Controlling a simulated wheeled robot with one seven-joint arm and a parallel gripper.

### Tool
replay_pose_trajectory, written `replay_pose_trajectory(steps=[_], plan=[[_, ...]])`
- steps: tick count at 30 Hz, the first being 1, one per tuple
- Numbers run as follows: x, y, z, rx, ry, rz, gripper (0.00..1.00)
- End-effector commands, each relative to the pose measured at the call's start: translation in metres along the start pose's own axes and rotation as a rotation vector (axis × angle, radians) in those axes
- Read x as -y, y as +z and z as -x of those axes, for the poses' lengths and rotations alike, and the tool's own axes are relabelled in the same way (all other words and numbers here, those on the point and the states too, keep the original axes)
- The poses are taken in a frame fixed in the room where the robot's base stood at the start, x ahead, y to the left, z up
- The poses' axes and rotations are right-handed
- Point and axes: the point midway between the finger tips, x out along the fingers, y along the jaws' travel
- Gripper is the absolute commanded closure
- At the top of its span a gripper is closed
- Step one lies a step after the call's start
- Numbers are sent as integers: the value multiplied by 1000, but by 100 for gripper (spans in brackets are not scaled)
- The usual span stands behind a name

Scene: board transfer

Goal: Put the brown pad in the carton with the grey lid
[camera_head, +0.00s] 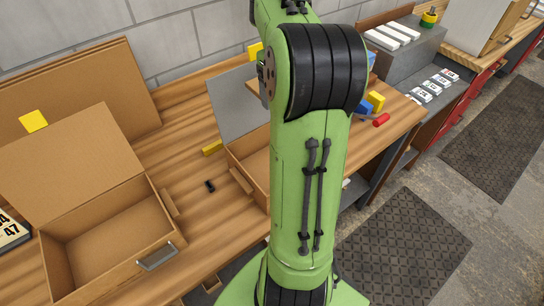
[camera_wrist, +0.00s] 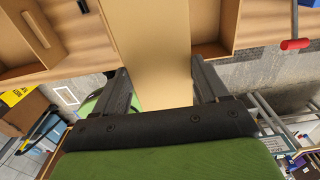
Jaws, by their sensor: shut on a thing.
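My gripper (camera_wrist: 160,88) is shut on the brown pad (camera_wrist: 150,45), a flat tan board that stretches away between the fingers in the wrist view. The carton with the grey lid (camera_head: 236,106) stands open on the bench in the head view.
Another open carton with a brown lid (camera_head: 70,160) and a metal handle (camera_head: 157,257) stands at the left. A small black object (camera_head: 210,186) lies between the cartons. A red cylinder (camera_head: 381,120) and a yellow block (camera_head: 376,101) lie on the right of the bench.

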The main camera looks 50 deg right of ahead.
Motion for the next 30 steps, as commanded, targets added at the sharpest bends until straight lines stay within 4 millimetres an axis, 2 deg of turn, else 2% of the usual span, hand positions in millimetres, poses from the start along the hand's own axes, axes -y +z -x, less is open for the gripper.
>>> replay_pose_trajectory(steps=[2, 5, 15, 30], plan=[[0, 0, -1, 0, 0, -1, 56], [1, -1, -17, -3, 1, -3, 56], [0, -1, -104, -4, 4, -1, 56], [-1, -1, -203, -3, 3, -1, 56]])
